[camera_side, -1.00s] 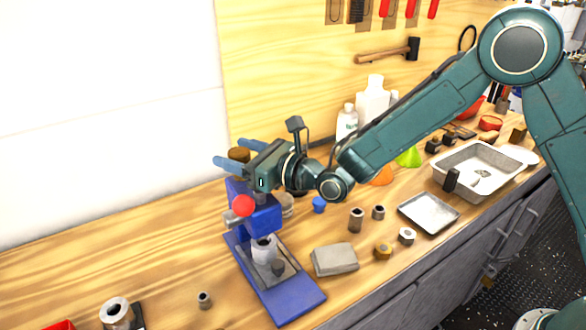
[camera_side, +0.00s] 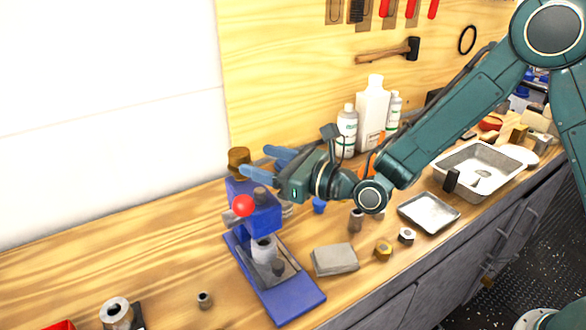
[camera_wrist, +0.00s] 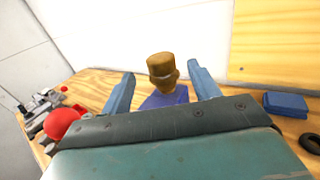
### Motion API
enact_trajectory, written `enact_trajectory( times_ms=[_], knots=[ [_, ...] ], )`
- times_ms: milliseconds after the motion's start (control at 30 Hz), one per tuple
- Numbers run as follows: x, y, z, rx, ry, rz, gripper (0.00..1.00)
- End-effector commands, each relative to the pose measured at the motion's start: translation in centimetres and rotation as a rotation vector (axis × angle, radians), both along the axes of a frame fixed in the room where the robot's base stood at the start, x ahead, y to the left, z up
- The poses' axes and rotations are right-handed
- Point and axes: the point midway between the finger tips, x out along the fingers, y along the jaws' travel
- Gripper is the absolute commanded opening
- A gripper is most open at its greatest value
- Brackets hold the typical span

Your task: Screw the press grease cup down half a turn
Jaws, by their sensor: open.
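The blue press (camera_side: 262,222) stands on the wooden bench with a red ball knob (camera_side: 243,206) on its side. The brass-brown grease cup (camera_side: 239,160) sits upright on top of the press, and it also shows in the wrist view (camera_wrist: 162,69). My gripper (camera_side: 262,163) is open, its two blue fingers pointing at the cup from the right. In the wrist view my gripper (camera_wrist: 158,80) has a finger on each side of the cup, with gaps on both sides. The cup is a little beyond or level with the fingertips; the exact depth is hard to tell.
White bottles (camera_side: 370,112) stand behind my wrist against the wooden back panel.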

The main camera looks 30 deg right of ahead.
Motion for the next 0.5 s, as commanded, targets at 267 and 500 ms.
enact_trajectory(
  times_ms=[267, 500],
  knots=[
    [-2.3, -1.4, -0.1, -0.001, 0.002, -0.002, 0.61],
    [-3.7, -2.2, -0.1, 0.0, 0.002, -0.003, 0.61]
  ],
)
